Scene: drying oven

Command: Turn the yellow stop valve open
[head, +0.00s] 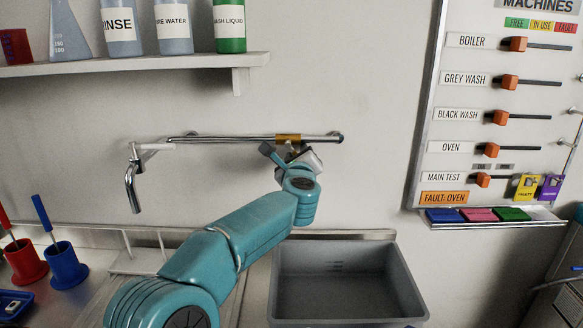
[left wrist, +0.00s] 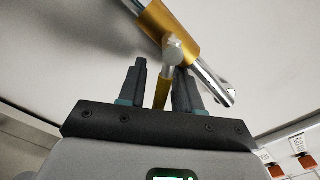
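The yellow stop valve (head: 289,137) sits on the chrome wall pipe, left of the pipe's right end. In the left wrist view its brass-yellow body (left wrist: 168,28) is at the top, with a pale stem and a yellow lever (left wrist: 161,94) hanging from it. My left gripper (head: 280,149) is just below the valve. Its fingers (left wrist: 160,78) stand apart on either side of the lever, which lies nearer the right finger. A gap shows between the lever and the left finger. Contact on the right cannot be told. My right gripper is not in view.
A chrome pipe (head: 235,139) runs along the wall to a spout (head: 131,188) at left. A grey basin (head: 345,287) is below the valve. A shelf (head: 130,64) with bottles is above left. A machines board (head: 460,101) hangs at right.

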